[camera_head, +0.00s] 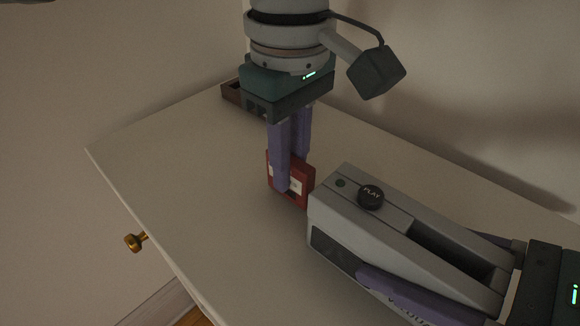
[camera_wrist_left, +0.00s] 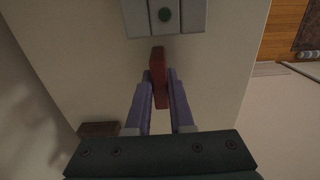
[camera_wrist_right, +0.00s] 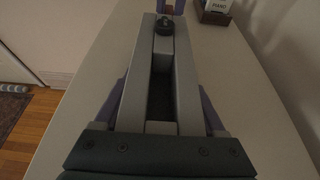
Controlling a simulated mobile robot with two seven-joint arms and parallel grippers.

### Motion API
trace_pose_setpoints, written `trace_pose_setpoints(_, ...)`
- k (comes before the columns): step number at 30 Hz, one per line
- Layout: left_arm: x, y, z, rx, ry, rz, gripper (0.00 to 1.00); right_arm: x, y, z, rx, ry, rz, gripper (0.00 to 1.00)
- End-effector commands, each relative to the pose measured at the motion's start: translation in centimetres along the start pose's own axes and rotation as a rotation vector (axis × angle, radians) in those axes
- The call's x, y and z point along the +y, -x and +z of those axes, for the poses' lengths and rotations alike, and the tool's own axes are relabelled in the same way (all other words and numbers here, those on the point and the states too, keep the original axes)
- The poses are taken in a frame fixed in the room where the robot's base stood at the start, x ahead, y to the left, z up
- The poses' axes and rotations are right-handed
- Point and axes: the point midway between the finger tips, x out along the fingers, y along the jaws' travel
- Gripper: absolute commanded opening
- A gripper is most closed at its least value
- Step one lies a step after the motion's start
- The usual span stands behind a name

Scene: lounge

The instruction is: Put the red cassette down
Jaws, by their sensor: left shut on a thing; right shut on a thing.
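The red cassette (camera_head: 303,197) has a white label and is upright between the fingers of my left gripper (camera_head: 290,180), which comes down from above. In the left wrist view the red cassette (camera_wrist_left: 158,68) shows edge-on between the fingertips. Its lower edge is close to the tabletop; I cannot tell if it touches. My right gripper (camera_wrist_right: 162,92) is shut across a grey cassette player (camera_head: 345,215) with a black PLAY knob (camera_head: 370,196) and an open long slot.
The pale cabinet top (camera_head: 170,165) is clear to the left of the cassette. A dark brown box (camera_head: 231,93) stands at the back, behind my left gripper; in the right wrist view a white-labelled item (camera_wrist_right: 217,5) sits in it. A brass knob (camera_head: 134,242) sticks out at the front.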

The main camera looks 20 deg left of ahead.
Motion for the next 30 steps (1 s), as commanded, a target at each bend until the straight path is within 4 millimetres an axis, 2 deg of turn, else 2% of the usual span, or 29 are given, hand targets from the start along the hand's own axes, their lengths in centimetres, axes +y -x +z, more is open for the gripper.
trace_pose_setpoints(9, 0.1, 6.4, 0.0, -0.001, -0.001, 0.006, 0.0, 0.0, 0.0, 0.0, 0.0, 0.0, 0.0, 0.0)
trace_pose_setpoints(15, 0.0, 9.0, 0.0, 0.0, 0.0, 0.003, 0.0, 0.0, 0.0, 0.0, 0.0, 0.0, 0.001, 0.0)
trace_pose_setpoints(26, 0.0, 9.4, 0.0, 0.0, 0.001, 0.003, 0.0, 0.0, 0.0, 0.0, 0.0, 0.0, 0.0, 0.0)
trace_pose_setpoints(30, 1.3, 9.0, -0.8, 0.002, 0.035, 0.053, 0.0, 0.0, 0.0, 0.0, 0.0, 0.0, 0.0, 0.0)
